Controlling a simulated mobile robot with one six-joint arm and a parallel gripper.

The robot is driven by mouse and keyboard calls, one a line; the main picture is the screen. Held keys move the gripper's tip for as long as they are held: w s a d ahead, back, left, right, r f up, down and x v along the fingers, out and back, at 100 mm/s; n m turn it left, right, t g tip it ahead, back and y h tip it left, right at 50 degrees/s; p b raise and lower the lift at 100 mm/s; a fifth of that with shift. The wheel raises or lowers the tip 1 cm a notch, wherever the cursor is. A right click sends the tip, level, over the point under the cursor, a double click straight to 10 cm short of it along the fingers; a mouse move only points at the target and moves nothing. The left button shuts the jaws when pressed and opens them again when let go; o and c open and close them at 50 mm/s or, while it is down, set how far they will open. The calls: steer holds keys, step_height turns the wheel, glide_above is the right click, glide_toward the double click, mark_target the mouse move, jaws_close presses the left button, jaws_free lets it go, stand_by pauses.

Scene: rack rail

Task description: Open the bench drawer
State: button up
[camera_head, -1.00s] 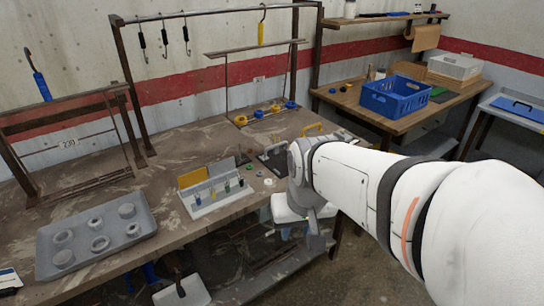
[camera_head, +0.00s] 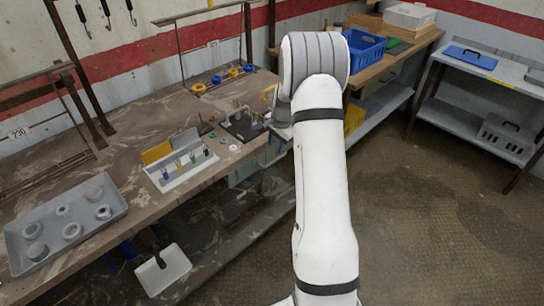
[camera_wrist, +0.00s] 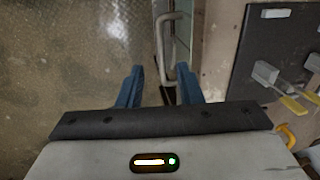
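The drawer handle (camera_wrist: 159,48), a grey bent bar, shows in the wrist view, standing off a pale front (camera_wrist: 184,28) at the bench edge. My gripper (camera_wrist: 160,68) is open, with its two blue fingers apart. The lower end of the handle appears between the fingertips; I cannot tell whether they touch it.
On the bench are a grey tray of round parts (camera_head: 20,240), a rack with coloured tools (camera_head: 185,178) and a black plate (camera_wrist: 272,55). A blue crate (camera_head: 365,55) stands on the back table. The floor (camera_head: 430,210) to the right is open.

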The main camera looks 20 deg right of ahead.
mark_target(273, 161)
steer(key=f, duration=0.2)
steer(key=w+f, duration=0.1)
steer(key=f, duration=0.2)
steer(key=f+p, duration=0.1)
steer(key=f, duration=0.2)
steer(key=shift+w+f, duration=0.2)
steer(key=shift+w, duration=0.2)
jaws_close()
